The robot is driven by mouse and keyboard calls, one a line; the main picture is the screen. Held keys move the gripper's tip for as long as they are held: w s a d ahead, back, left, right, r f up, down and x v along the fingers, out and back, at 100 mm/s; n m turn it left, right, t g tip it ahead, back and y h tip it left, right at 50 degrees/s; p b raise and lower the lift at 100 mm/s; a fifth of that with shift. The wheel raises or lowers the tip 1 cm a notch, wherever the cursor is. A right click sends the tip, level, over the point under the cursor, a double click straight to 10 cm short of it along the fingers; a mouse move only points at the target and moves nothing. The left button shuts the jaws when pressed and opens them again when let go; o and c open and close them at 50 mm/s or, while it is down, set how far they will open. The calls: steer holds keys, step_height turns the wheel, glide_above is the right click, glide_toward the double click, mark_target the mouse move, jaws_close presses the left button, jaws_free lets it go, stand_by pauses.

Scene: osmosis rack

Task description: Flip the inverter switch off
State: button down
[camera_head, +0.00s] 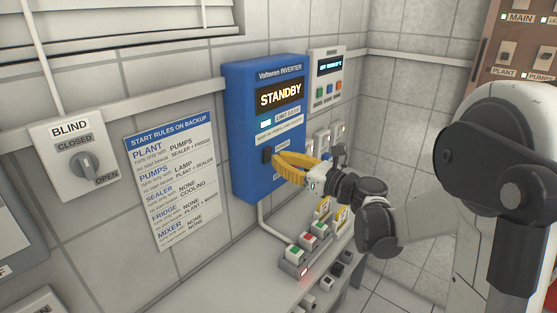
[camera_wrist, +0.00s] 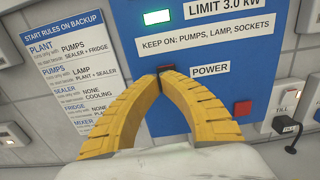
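The blue inverter (camera_head: 254,110) hangs on the tiled wall, and its display (camera_head: 281,94) reads STANDBY. Its dark power switch (camera_head: 267,155) is on the lower front. In the wrist view the switch (camera_wrist: 166,68) shows dark red just beyond my fingertips, left of the POWER label (camera_wrist: 210,70), partly hidden by them. My gripper (camera_head: 274,158) has its yellow fingers pointed at the switch. The fingertips (camera_wrist: 168,76) come together with no object visible between them. They are at or very near the switch; I cannot tell whether they touch it.
A rules sheet (camera_head: 173,180) and a BLIND knob (camera_head: 86,165) are left of the inverter. A white controller (camera_head: 327,78) and sockets are to its right. A bench with a button box (camera_head: 306,248) stands below. A breaker panel (camera_head: 515,50) is at far right.

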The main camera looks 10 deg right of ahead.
steer(key=r+p+v, duration=0.1)
steer(key=v, duration=0.9)
steer(key=shift+p, duration=0.4)
steer(key=shift+r, duration=0.15)
